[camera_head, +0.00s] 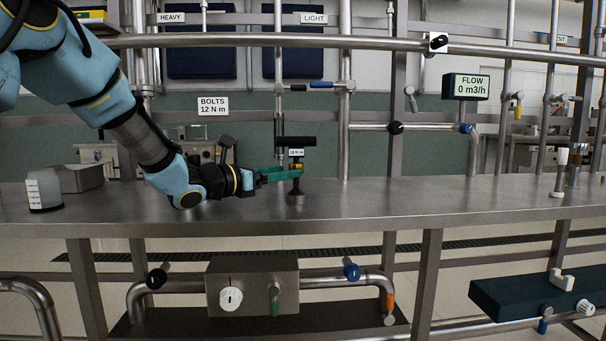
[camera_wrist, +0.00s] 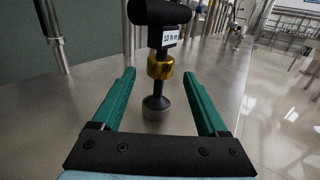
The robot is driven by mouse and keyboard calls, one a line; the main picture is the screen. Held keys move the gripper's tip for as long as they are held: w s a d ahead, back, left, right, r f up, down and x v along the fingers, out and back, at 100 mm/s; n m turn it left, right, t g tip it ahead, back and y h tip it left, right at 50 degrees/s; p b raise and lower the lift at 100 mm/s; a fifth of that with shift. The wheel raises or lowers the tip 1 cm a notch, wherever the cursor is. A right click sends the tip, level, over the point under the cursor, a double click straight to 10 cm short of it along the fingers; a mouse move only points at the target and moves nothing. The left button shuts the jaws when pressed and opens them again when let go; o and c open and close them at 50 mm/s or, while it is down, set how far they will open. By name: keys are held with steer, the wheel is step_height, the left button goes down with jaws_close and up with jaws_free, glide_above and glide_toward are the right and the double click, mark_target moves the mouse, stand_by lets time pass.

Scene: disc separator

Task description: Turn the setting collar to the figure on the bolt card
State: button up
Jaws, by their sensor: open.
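The bolt card (camera_head: 212,106) reads "BOLTS 12 N m" on the back rail. A torque tool stands upright on the steel bench with a black T-handle (camera_head: 295,142) on top. Below the handle is a small white label (camera_wrist: 170,38) ending in "N m"; its figure is too small to read surely. Under the label sits the brass setting collar (camera_wrist: 160,67), above a black stem and a grey foot (camera_wrist: 156,109). My gripper (camera_head: 284,174) has green fingers, open and level. In the wrist view the fingertips lie either side of the collar's line, with gaps showing; contact is not visible.
A grey block (camera_head: 80,178) and a white marked container (camera_head: 43,190) stand at the left. Pipes with valves run behind.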

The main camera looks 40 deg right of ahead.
steer(key=d, duration=0.7)
steer(key=shift+s+d, duration=0.25)
steer(key=shift+d, duration=0.1)
jaws_close()
